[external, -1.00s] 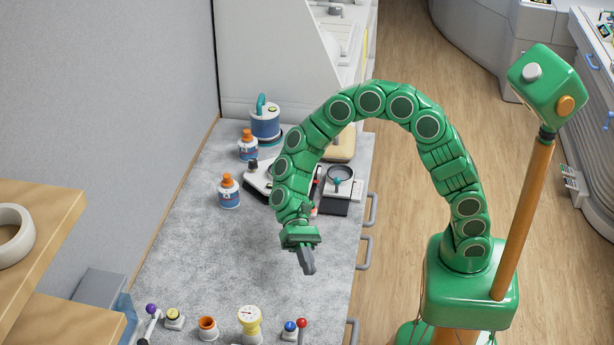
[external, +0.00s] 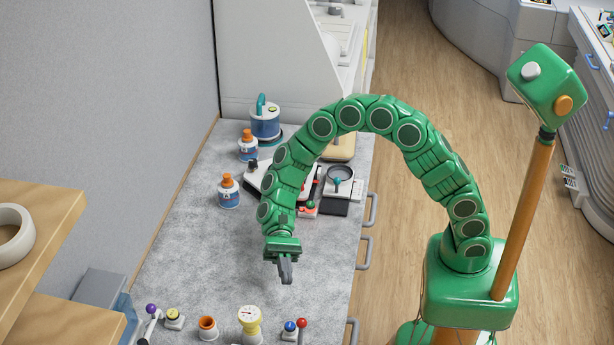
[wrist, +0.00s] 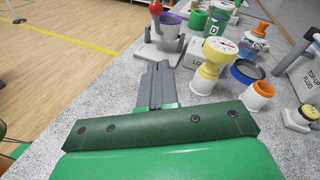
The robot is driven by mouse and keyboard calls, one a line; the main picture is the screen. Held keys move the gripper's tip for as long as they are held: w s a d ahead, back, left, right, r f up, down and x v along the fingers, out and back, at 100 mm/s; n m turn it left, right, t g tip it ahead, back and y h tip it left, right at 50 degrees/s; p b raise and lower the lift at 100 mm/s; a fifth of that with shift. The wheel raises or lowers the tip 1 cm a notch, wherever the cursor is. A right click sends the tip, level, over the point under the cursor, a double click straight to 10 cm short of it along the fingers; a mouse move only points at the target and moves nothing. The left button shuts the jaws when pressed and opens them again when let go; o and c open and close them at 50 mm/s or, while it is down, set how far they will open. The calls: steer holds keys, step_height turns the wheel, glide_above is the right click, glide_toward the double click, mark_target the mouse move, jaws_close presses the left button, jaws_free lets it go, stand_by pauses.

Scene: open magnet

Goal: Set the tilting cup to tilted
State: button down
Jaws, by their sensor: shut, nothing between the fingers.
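The tilting cup (wrist: 168,27) is in the upper middle of the wrist view. It is a grey cup with a purple inside, set in a pale grey bracket (wrist: 150,54), and it looks about upright. A lever with a red ball (wrist: 155,8) stands at its side. In the external view the red ball (external: 302,323) shows at the bottom edge, and most of the cup is cut off. My gripper (external: 287,281) is shut and empty above the counter, short of the cup and apart from it. Its fingers also show in the wrist view (wrist: 158,70), pointing towards the bracket.
A yellow gauge (external: 249,320), an orange-rimmed pot (external: 208,325) and a purple-knobbed lever (external: 151,310) stand along the near part of the counter. Bottles (external: 229,192) and a magnifier device (external: 340,180) stand farther back. The counter's middle (external: 220,255) is clear.

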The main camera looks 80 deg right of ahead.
steer(key=x, duration=1)
steer(key=shift+s, duration=0.1)
steer(key=shift+s+a+r, duration=0.5)
steer(key=shift+a+r, duration=0.1)
steer(key=shift+a, duration=0.1)
steer(key=shift+s+a+r, duration=0.4)
steer(key=shift+a+r, duration=0.1)
steer(key=shift+a, duration=0.15)
steer(key=a+r+m+t+h, duration=0.1)
steer(key=a+r+h, duration=0.6)
steer(key=a, duration=0.3)
steer(key=shift+a+m+h, duration=0.3)
steer(key=shift+m+h, duration=0.1)
steer(key=shift+h, duration=0.3)
steer(key=shift+a+r, duration=0.1)
